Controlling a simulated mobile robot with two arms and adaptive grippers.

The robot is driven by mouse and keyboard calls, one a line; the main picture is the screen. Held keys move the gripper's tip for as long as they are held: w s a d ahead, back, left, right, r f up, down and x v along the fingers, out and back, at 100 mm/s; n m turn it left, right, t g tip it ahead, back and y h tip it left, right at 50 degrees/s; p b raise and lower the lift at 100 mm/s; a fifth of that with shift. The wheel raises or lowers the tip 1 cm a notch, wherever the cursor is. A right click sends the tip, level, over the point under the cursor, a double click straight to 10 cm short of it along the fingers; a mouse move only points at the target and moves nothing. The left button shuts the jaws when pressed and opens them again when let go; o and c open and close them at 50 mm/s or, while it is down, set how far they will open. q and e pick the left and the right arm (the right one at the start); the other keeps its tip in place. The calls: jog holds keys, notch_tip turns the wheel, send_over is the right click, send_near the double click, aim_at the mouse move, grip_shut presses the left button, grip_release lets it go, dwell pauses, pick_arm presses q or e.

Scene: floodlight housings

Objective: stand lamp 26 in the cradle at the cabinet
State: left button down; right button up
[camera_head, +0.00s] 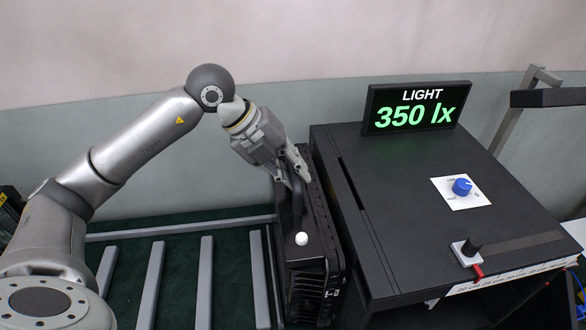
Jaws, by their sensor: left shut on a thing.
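A black lamp housing (325,240) with a ribbed front stands upright close against the left side of the black cabinet (400,215). A curved dark handle rises from its top, and a white knob (301,239) sits near its front. The marking on its front is too small and angled to read. My left gripper (296,175) comes down from above, shut on the handle. I cannot tell whether the lamp rests on a support, since its underside is hidden. No separate cradle can be made out clearly. My right gripper is not in view.
A rack of grey bars (205,275) lies over a dark green surface on the left, with empty gaps. A wall is behind.

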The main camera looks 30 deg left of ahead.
pick_arm(q)
jog(key=shift+w+d+f+b, duration=0.1)
jog(key=shift+w+f+b, duration=0.05)
jog(key=shift+f+b, duration=1.25)
dwell(2.0)
jog(key=c, duration=1.3)
grip_release()
jog(key=shift+s+f, duration=0.3)
jog(key=shift+f, duration=0.2)
jog(key=shift+r, duration=0.4)
jog(key=v, duration=1.1)
jog(key=shift+s+a+r, duration=0.2)
jog(key=shift+r, duration=0.1)
